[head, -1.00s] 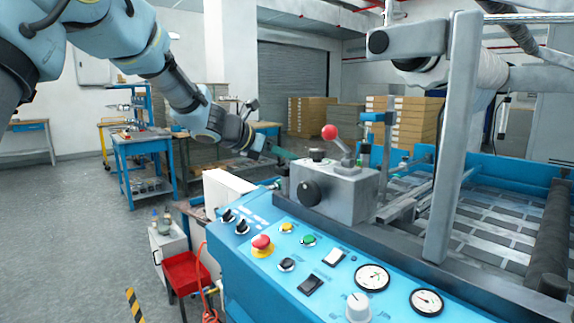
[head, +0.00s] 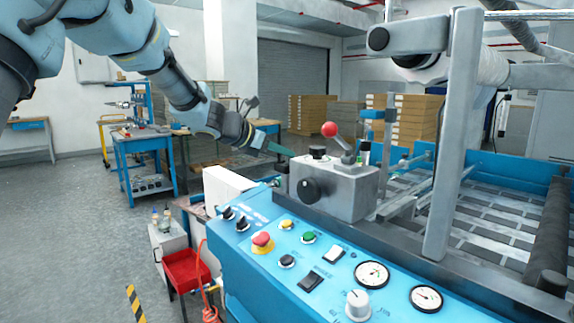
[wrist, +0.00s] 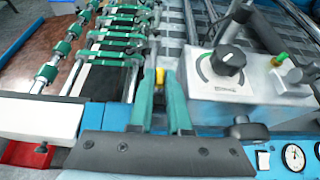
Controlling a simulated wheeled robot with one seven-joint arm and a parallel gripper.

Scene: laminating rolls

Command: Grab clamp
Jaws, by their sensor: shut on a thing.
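My gripper (wrist: 160,88) has two teal fingers reaching forward from a dark bar in the wrist view. It is shut on a narrow thing, with a small yellow part, the clamp (wrist: 160,76), showing between the fingertips. Most of the clamp is hidden by the fingers, so its full shape cannot be told. In the head view my gripper (head: 282,151) is small, just left of the grey control box (head: 333,188), and what it holds cannot be made out.
The grey box, with a black knob (wrist: 228,60), stands close right of the fingers in the wrist view. A row of green-and-metal parts (wrist: 110,48) lies to the left. The blue control panel (head: 330,262) is in front, with a red tray (head: 187,268) lower left.

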